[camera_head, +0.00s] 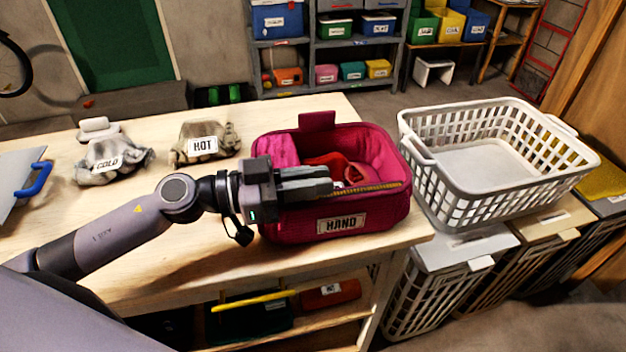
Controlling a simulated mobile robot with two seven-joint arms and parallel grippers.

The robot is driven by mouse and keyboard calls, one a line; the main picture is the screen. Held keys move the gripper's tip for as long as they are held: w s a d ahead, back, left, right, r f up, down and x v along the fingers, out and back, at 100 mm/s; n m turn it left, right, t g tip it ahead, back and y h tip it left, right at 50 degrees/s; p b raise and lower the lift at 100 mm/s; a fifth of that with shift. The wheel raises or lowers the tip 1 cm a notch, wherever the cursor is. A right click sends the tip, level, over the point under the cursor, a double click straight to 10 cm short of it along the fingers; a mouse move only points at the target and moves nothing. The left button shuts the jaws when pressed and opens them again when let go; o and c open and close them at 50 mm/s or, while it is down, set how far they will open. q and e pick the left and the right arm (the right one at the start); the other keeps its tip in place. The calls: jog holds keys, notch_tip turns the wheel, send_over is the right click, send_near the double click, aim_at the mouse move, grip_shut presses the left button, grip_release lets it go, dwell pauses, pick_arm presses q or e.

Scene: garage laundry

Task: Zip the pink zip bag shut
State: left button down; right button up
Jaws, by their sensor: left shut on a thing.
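The pink zip bag (388,220) stands on the wooden table near its right end, with a HAND label (341,222) on its front. Its top is open, and red cloth (328,160) shows inside. A yellowish zip strip (375,188) runs along the front rim. My left gripper (332,186) reaches in from the left across the front of the bag's opening. Its fingers are shut at the zip by the front rim; the exact part between them is hidden. My right gripper is not in view.
A white laundry basket (478,205) stands close to the right of the bag, on lidded bins. Two grey cloth bundles, labelled COLD (108,163) and HOT (203,146), lie on the table to the left. The table front (200,258) is clear.

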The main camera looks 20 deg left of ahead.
pick_arm(q)
jog(key=c, duration=1.2)
grip_release()
jog(key=shift+o, duration=0.2)
jog(key=shift+a, duration=0.1)
jog(key=v, duration=0.2)
jog(key=b+v, duration=0.1)
jog(key=v, duration=0.2)
jog(key=shift+f+b, duration=0.2)
jog(key=shift+b, duration=0.1)
jog(key=shift+v, duration=1)
jog(key=shift+r, duration=0.2)
